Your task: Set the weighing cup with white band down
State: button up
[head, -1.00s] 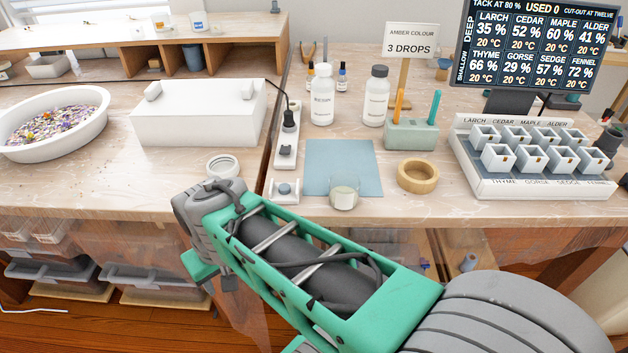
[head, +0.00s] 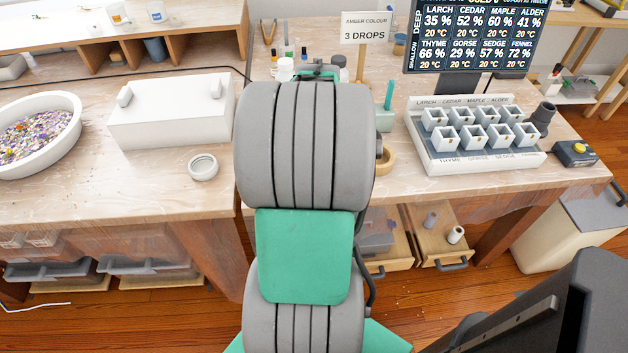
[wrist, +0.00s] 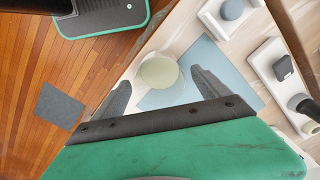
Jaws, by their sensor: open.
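The weighing cup (wrist: 160,72) shows in the wrist view as a small clear round cup with pale yellowish contents. It stands at the edge of the blue mat (wrist: 240,88); I cannot make out its white band. My gripper (wrist: 161,78) is open, with one dark finger on each side of the cup. I see a gap on both sides, but cannot tell the height of the fingers over the mat. In the head view my arm hides the cup, the mat and the gripper.
A white power strip (wrist: 284,75) and a small white block with a grey-blue knob (wrist: 232,10) lie beside the mat. In the head view, a wooden ring (head: 387,160), a green holder (head: 384,119) and a rack of small white cups (head: 470,165) are to the right.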

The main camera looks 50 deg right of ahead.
jog(key=shift+f, duration=0.65)
jog(key=shift+c, duration=0.3)
jog(key=c, duration=1.6)
jog(key=shift+r, duration=0.1)
